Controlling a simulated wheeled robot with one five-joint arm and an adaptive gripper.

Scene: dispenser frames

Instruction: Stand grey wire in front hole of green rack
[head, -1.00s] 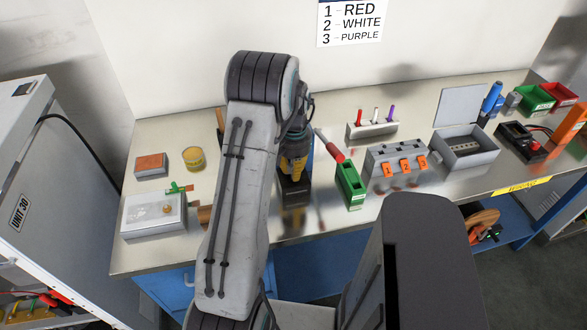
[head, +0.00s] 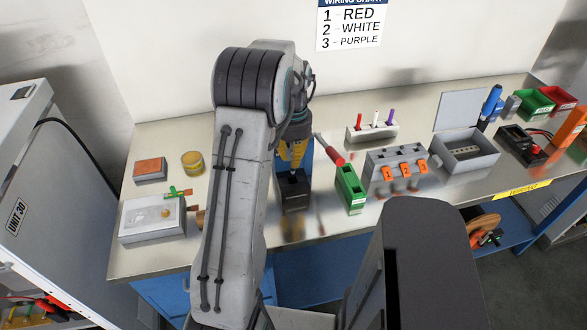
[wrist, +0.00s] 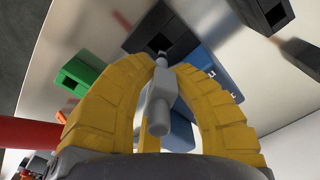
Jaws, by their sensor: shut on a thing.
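My gripper (head: 293,160) is shut on a grey piece, which I take as the grey wire (wrist: 158,105). The wrist view shows it between the yellow fingers, with a thin dark tip pointing away from the palm. The green rack (head: 350,189) stands on the bench to the right of my gripper. It also shows at the left of the wrist view (wrist: 84,76), with a dark square opening in one end. My gripper is above the bench, apart from the rack. My arm hides part of the bench behind it.
A black block (head: 293,190) with a square hole stands below my gripper. A red-handled tool (head: 328,150) is close to the green rack. A grey block with orange number tags (head: 397,165) stands right of the rack. A grey box (head: 153,220) is at left.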

